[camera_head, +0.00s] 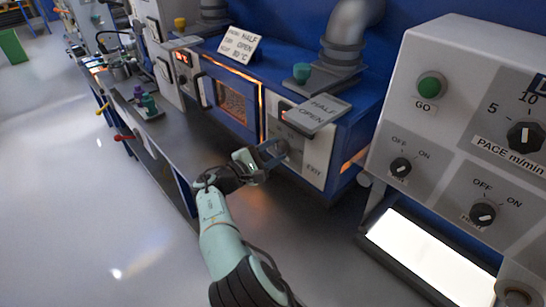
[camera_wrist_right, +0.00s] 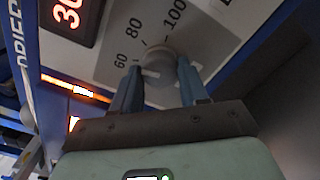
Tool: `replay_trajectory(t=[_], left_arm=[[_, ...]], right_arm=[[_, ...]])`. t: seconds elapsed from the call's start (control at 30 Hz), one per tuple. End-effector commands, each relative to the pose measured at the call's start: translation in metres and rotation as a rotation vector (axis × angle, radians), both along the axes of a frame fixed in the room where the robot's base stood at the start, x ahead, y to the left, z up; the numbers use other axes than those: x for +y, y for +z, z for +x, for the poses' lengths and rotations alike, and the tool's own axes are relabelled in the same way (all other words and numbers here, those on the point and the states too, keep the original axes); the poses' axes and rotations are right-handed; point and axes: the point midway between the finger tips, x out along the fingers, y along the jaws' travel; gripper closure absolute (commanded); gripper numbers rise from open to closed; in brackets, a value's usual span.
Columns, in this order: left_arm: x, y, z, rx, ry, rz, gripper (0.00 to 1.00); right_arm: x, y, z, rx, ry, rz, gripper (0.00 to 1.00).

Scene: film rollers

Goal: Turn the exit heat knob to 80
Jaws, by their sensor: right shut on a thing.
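The exit heat knob (camera_wrist_right: 158,68) is a round grey knob on a light panel marked EXIT. Its dial shows 60, 80 and 100 in the right wrist view. A short white mark on the knob points left, roughly toward the 60 side; the exact reading is unclear. My right gripper (camera_wrist_right: 159,64) is shut on the knob, one blue finger on each side. In the head view my right gripper (camera_head: 270,154) reaches the panel (camera_head: 316,167) from the left and partly hides the knob. My left gripper is not in view.
A red-lit display (camera_wrist_right: 68,14) is cut off by the frame. A grey control box (camera_head: 455,110) with a green GO button and several knobs stands at right. Open floor lies left.

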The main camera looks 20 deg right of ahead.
Motion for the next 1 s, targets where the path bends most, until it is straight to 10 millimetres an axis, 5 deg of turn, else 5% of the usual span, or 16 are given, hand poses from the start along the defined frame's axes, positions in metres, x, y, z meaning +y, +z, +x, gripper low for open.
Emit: replay_trajectory(t=[0.4,1.0], left_arm=[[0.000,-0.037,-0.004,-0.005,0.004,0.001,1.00],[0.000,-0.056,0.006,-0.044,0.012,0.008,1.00]], right_arm=[[0.001,-0.004,0.000,-0.359,0.002,0.129,0.87],[0.002,-0.001,0.001,-0.623,0.002,0.222,0.87]])
